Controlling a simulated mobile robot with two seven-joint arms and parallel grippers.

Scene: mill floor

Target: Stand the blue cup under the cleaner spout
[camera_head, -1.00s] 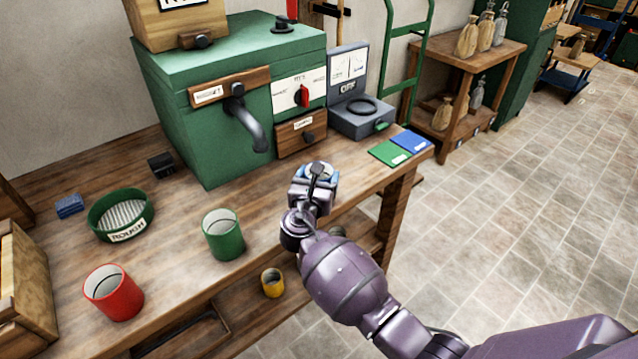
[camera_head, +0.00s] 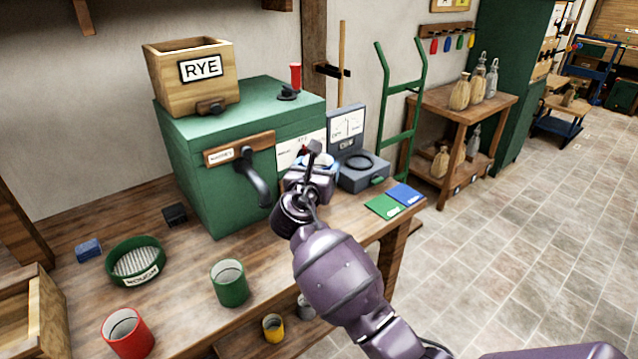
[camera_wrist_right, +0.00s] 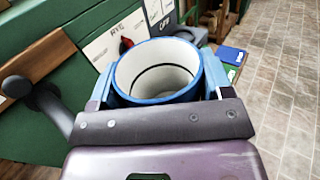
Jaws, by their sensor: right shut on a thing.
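The green cleaner (camera_head: 215,195) stands on the bench, and its dark curved spout (camera_head: 254,182) hangs from the front. My right gripper (camera_head: 314,172) is shut on the blue cup (camera_wrist_right: 160,101), with one finger on each side. In the head view my gripper hides most of the cup. The cup is held in front of the machine's dial panel, to the right of the spout and apart from it. In the right wrist view its mouth faces up and it looks empty; the spout (camera_wrist_right: 48,108) is at the left. My left gripper is out of view.
A green cup (camera_head: 230,284), a red cup (camera_head: 128,333) and a green sieve (camera_head: 134,262) stand on the bench at left. A grey meter (camera_head: 362,172) and green and blue cards (camera_head: 396,200) are at right. Bench below the spout looks clear.

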